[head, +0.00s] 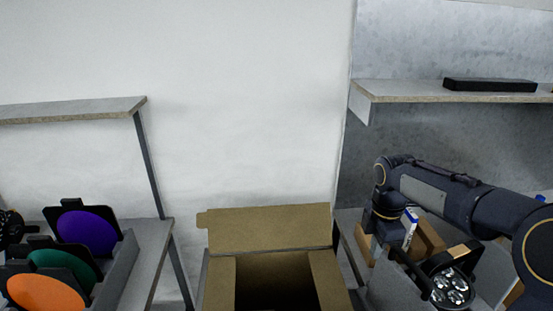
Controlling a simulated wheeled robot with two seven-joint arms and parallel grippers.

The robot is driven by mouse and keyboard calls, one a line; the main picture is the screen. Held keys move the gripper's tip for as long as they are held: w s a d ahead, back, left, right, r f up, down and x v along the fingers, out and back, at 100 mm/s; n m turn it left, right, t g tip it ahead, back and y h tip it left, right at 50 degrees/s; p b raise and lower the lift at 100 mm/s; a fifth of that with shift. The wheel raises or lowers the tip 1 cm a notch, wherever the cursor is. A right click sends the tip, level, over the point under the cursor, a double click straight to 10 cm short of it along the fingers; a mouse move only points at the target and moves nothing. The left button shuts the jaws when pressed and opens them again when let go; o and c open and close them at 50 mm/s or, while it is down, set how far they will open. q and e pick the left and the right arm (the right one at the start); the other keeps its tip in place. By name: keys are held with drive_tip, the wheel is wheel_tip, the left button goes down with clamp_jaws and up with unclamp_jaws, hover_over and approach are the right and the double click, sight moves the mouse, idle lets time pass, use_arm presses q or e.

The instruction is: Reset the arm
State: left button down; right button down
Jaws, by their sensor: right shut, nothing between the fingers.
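My right arm comes in from the right edge, and its wrist bends down so that the right gripper (387,238) points downward at the near edge of the right shelf. Its fingertips are small and dark. The gripper is shut and empty. A black par can (452,285) with several round lenses sits in a grey bin (385,292) just to the right of and below the gripper.
An open cardboard box (268,230) stands in the middle, its flaps spread. On the left shelf, a grey bin (122,268) holds purple (88,233), green (62,262) and orange (42,293) filters in black frames. A black bar (490,85) lies on the upper right shelf (415,95).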

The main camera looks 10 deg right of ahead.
drive_tip(key=s+a+m+t+y, duration=0.1)
drive_tip(key=s+a+m, duration=0.2)
drive_tip(key=s+m, duration=0.1)
drive_tip(key=s+a+r+m+t+y, duration=0.1)
drive_tip(key=s+a+m, duration=0.2)
drive_tip(key=s, duration=0.3)
drive_tip(key=s+a+r+m+t, duration=0.1)
drive_tip(key=s+a+m+t, duration=0.1)
drive_tip(key=s+m, duration=0.4)
drive_tip(key=shift+s+a+r+y, duration=0.1)
drive_tip(key=shift+a+r+y, duration=0.15)
drive_tip(key=shift+a+y, duration=0.25)
drive_tip(key=s+a+f+m+t, duration=0.1)
drive_tip(key=s+a+f+m, duration=0.1)
drive_tip(key=s+a+m, duration=0.1)
drive_tip(key=shift+s+a+f+m+t+y, duration=0.35)
drive_tip(key=shift+s+m, duration=0.4)
drive_tip(key=shift+m, duration=0.45)
drive_tip(key=shift+r, duration=0.1)
